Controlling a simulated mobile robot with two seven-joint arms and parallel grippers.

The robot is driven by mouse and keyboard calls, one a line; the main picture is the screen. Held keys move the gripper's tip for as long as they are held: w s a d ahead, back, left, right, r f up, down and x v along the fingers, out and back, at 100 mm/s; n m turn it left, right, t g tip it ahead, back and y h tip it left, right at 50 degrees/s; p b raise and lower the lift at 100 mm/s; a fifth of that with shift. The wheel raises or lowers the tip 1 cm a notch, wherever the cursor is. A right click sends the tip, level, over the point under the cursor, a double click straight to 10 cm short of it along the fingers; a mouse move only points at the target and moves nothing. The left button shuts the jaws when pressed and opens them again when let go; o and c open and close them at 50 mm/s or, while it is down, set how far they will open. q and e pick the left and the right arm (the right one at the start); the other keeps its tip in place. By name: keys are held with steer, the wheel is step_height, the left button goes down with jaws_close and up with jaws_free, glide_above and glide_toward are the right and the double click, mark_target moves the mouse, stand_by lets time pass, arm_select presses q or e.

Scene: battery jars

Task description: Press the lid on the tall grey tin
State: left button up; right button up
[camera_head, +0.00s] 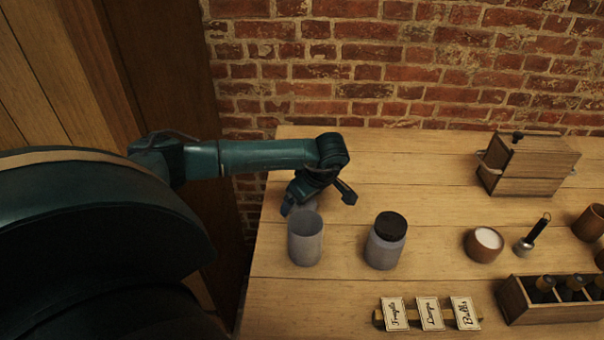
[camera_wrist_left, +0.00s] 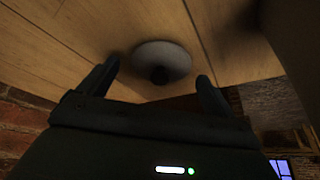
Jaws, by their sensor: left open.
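A grey tin (camera_head: 305,243) stands upright on the table with an open top. A second grey tin (camera_head: 384,249) with a black lid (camera_head: 390,226) on it stands to its right. My left gripper (camera_head: 318,201) is open just behind and above the open tin. I cannot make out that disc in the head view. My right gripper is not in view.
Label cards (camera_head: 430,314) stand at the front of the table (camera_head: 350,292). To the right are a white-filled bowl (camera_head: 484,249), a black-handled tool (camera_head: 533,236), a bottle crate (camera_head: 555,315) and a wooden box (camera_head: 530,165). A brick wall (camera_head: 400,70) is behind.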

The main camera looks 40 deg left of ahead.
arm_select(q)
steer(key=shift+a+f, duration=0.1)
steer(key=shift+f, duration=0.15)
steer(key=c, duration=1)
